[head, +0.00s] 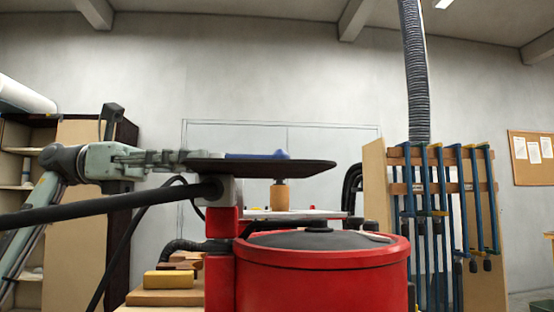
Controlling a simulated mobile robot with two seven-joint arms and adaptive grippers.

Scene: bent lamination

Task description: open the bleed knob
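I cannot single out the bleed knob with certainty. A red round vessel (320,278) with a dark top (312,240) stands at front centre. A small dark knob-like piece (318,226) sits on that top, and a pale piece lies to its right. My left gripper (187,157) comes in from the left, seen side-on, at the left end of a dark flat board (260,170). Its fingertips overlap the board's edge in the picture; I cannot tell whether they touch it or how far they are apart. My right gripper is not in view.
A blue object (262,155) lies on the board. A thick black bar (110,206) crosses at left to a red post (221,240). Yellow and wooden blocks (168,279) lie left of the post. A clamp rack (440,220) and grey hose (414,70) stand at right.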

